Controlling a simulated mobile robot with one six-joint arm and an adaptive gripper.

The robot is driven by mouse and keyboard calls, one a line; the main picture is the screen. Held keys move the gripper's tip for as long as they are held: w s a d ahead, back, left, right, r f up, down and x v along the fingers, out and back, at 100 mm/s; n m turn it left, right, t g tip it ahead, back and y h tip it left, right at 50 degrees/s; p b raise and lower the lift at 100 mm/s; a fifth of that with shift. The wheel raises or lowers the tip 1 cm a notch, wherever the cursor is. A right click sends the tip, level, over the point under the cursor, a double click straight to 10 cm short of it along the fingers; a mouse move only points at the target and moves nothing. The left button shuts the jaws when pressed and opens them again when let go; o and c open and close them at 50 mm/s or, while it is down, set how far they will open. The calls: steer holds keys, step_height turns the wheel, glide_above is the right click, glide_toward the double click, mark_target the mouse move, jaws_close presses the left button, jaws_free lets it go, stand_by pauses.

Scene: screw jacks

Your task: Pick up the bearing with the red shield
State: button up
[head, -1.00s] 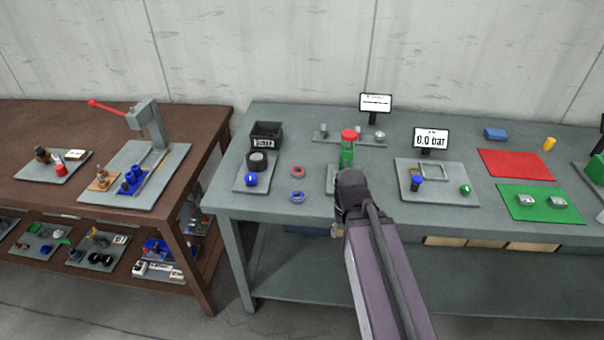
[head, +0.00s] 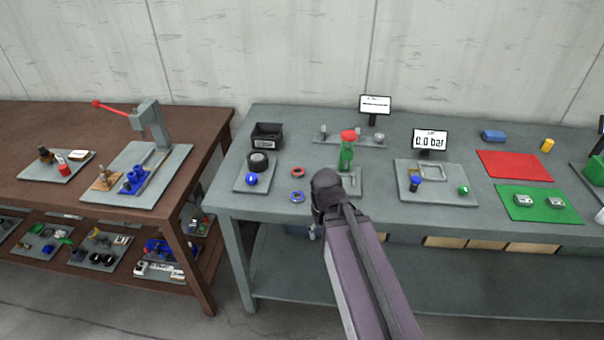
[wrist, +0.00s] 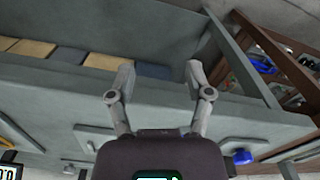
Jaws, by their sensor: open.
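The bearing with the red shield (head: 297,172) lies flat on the grey-green table, as a small red ring with a dark centre. A similar bearing with a blue shield (head: 297,197) lies just in front of it. My gripper (head: 313,232) hangs off the table's front edge, in front and to the right of both bearings. In the wrist view my gripper (wrist: 160,76) shows two spread fingers with nothing between them. The red-shielded bearing cannot be made out in the wrist view.
A plate with a black ring (head: 258,162) and a blue ball (head: 251,179) stands left of the bearings, with a black bin (head: 267,134) behind. A green and red jack (head: 347,152) stands to the right.

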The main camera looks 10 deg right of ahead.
steer(key=shift+o, duration=1.1)
steer(key=shift+w+r, duration=0.15)
steer(key=shift+w, duration=0.1)
steer(key=w+r+t+p, duration=0.1)
steer(key=w+r+p, duration=0.2)
steer(key=w, duration=0.4)
steer(key=w+r+n+t+p, duration=0.1)
steer(key=w+r+p, duration=0.3)
steer(key=w, duration=0.4)
steer(key=w+a+r+t+p, duration=0.1)
steer(key=w+r+t+p, duration=0.1)
steer(key=w, duration=0.6)
step_height(320, 180, up, 3)
steer(key=shift+f+t+y+p, duration=0.15)
steer(key=shift+t+y+p, duration=0.15)
steer(key=shift+p, duration=0.45)
steer(key=shift+s, duration=0.1)
steer(key=b, duration=0.8)
glide_toward(299, 170)
steer(key=f, duration=0.2)
steer(key=shift+a+f, duration=0.35)
steer(key=shift+b+x, duration=2.45)
steer(key=shift+x, duration=0.15)
steer(key=shift+s, duration=0.15)
